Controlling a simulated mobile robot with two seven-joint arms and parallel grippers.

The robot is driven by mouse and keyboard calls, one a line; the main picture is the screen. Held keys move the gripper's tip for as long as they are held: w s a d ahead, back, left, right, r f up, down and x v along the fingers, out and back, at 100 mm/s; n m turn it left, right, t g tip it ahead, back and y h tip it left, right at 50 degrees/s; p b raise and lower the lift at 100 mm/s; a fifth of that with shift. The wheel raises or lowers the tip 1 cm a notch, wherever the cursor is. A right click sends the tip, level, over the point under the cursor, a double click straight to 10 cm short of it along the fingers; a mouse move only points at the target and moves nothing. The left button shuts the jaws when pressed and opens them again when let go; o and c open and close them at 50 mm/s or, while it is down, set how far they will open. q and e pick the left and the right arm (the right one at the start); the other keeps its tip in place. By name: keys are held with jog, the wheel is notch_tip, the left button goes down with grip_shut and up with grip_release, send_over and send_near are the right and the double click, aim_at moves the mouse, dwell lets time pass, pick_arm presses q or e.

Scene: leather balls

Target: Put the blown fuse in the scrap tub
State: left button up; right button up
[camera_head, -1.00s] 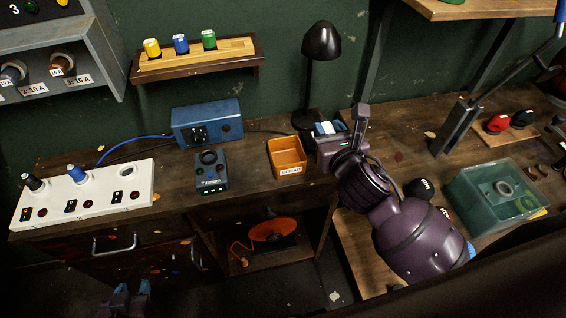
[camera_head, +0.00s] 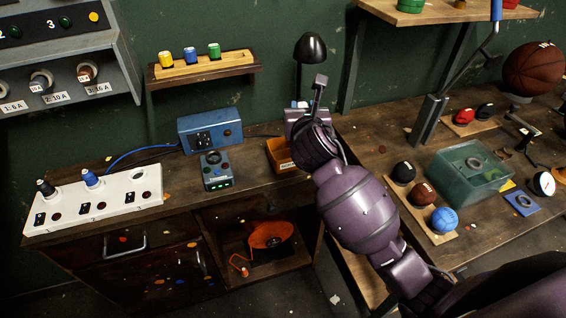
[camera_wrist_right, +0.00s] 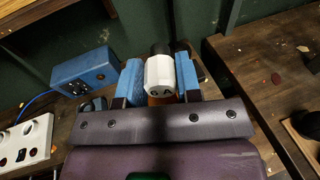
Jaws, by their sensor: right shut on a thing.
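A white fuse (camera_wrist_right: 159,78) is held between the blue pads of my right gripper (camera_wrist_right: 159,80). In the head view, my right gripper (camera_head: 302,106) is at the back of the bench, in front of the lamp, and the fuse is mostly hidden there. The orange scrap tub (camera_head: 277,155) stands on the bench just below and left of the gripper, partly hidden by my right arm. A bit of orange shows under the fuse in the wrist view. Whether the fuse is directly over the tub is unclear. My left gripper is not in view.
A black desk lamp (camera_head: 310,47) stands just behind the gripper. A blue box (camera_head: 210,132), a tester (camera_head: 216,171) and a white socket panel (camera_head: 110,203) are to the left. Three coloured fuses sit on a wall shelf (camera_head: 205,69). A green bin (camera_head: 468,172) and balls are to the right.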

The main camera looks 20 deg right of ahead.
jog(key=w+a+r+m+h, duration=0.1)
jog(key=w+a+r+h, duration=0.15)
jog(key=w, duration=0.55)
jog(key=shift+g+y, duration=0.3)
jog(key=shift+y, duration=0.05)
jog(key=f+b, duration=0.1)
jog(key=f, duration=0.5)
jog(key=f+b, duration=0.2)
jog(key=f, duration=0.4)
jog(key=f+b, duration=0.2)
jog(key=f, duration=0.4)
jog(key=shift+s+f, duration=0.25)
jog(key=shift+f+b, duration=0.25)
jog(key=shift+b, duration=0.05)
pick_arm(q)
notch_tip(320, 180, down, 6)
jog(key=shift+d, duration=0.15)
pick_arm(e)
jog(key=shift+r, duration=0.1)
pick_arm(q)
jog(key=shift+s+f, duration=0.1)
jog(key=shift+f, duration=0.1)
pick_arm(e)
jog(key=shift+f, duration=0.5)
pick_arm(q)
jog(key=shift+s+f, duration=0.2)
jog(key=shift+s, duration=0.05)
pick_arm(e)
jog(key=shift+f, duration=0.2)
